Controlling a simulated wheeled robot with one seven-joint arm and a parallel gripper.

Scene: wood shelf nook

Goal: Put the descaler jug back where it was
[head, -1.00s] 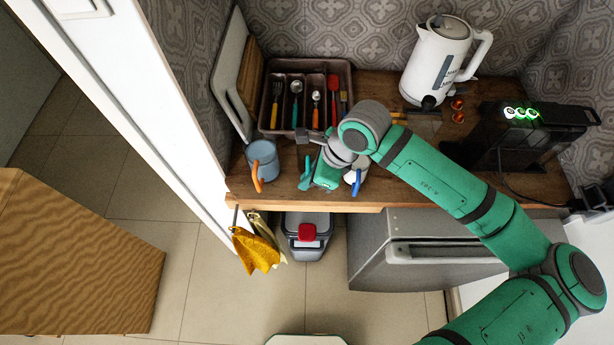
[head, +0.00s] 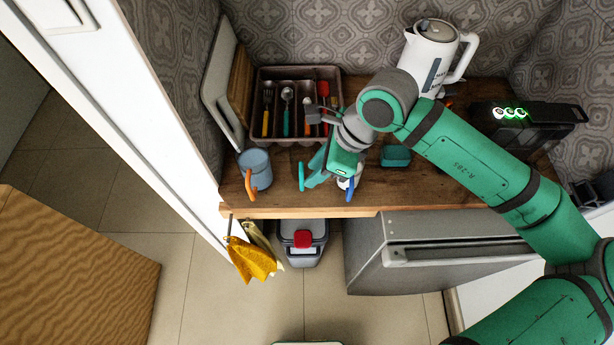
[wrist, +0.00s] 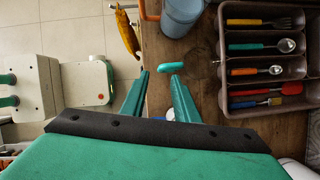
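The container cannot be made out in the wrist view.
A blue mug (head: 256,166), a cutlery tray (head: 330,73) and a white kettle (head: 433,55) stand on the shelf (head: 280,200). A blue handle (head: 350,190) shows close by my gripper. Yellow cloths (head: 250,260) hang left of the container; a grey appliance (head: 420,255) stands right.

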